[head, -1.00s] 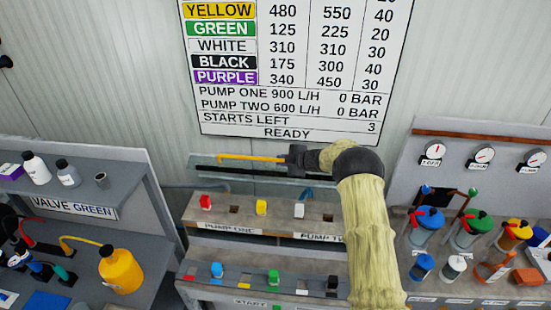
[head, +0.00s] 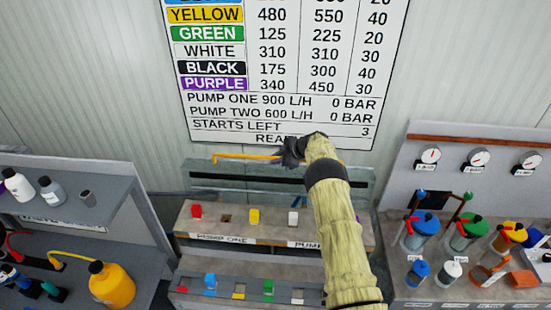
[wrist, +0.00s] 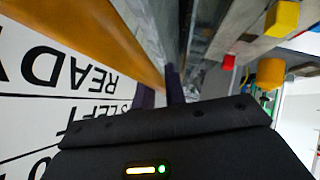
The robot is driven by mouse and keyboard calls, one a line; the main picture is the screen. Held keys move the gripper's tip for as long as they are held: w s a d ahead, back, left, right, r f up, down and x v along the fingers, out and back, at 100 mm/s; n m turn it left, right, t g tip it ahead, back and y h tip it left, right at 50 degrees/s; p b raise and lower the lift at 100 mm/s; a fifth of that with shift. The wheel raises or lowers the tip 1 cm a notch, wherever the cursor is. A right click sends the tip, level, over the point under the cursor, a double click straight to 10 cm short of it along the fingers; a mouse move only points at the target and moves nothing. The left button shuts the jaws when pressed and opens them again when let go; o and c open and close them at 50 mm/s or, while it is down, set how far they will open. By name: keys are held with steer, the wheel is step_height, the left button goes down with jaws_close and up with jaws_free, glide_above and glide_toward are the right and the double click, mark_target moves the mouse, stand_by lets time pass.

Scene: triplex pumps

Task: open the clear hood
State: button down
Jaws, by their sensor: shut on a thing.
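The clear hood (head: 228,172) shows as a pale see-through pane, raised at the back of the pump console, close to the wall; its exact tilt is hard to tell. Its orange handle bar (head: 245,157) runs level in front of the wall sign's lower edge. My gripper (head: 293,155) is shut on the right part of this bar. In the wrist view the bar (wrist: 105,40) runs down to my gripper's dark fingers (wrist: 172,85). The grip itself is partly hidden by my gripper's body.
The console (head: 260,225) carries red, yellow and white switches, with more coloured ones on a lower step. A shelf with bottles (head: 112,285) stands left. A gauge panel (head: 470,190) with coloured jars stands right. The wall sign (head: 280,75) is close behind my gripper.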

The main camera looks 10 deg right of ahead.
steer(key=shift+a+f, duration=0.1)
steer(key=shift+a, duration=0.1)
steer(key=shift+d, duration=0.1)
steer(key=c, duration=1.9)
jaws_free()
steer(key=shift+a, duration=0.2)
steer(key=o, duration=0.4)
steer(key=shift+o, duration=0.2)
steer(key=shift+d, duration=0.45)
steer(key=shift+s+d+r+b, duration=0.3)
steer(key=shift+r+b, duration=0.1)
steer(key=shift+r, duration=0.05)
steer(key=b+v, duration=0.5)
steer(key=v, duration=1.1)
steer(key=shift+d+b, duration=0.2)
steer(key=shift+b, duration=0.15)
steer(key=shift+s, duration=0.1)
